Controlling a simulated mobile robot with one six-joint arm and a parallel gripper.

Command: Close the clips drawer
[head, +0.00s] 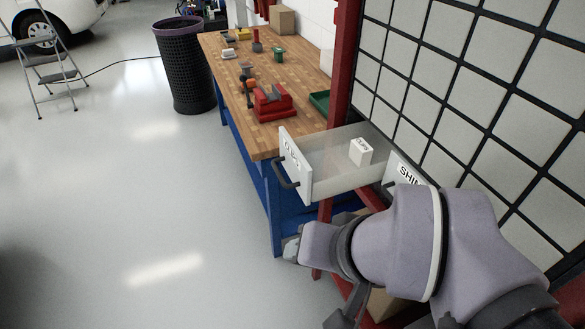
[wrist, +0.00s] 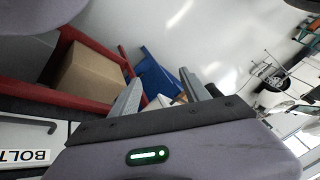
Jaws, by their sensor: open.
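The clips drawer (head: 300,180) is pulled well out of the cabinet in the head view. It has a pale front with a dark bar handle (head: 284,171), and the label on the front is too slanted to read clearly. A small white labelled box (head: 361,152) stands inside it. My arm is below and to the right of the drawer, apart from the handle as far as I can see. My gripper (wrist: 160,88) shows in the wrist view with its two fingers apart. I see nothing clearly held between them.
A drawer front marked SHIM (head: 408,174) is just right of the open drawer. The wrist view shows a BOLT-labelled front (wrist: 25,154) and a cardboard box (wrist: 88,73). A workbench (head: 240,105) with a red vise (head: 272,103) stands behind.

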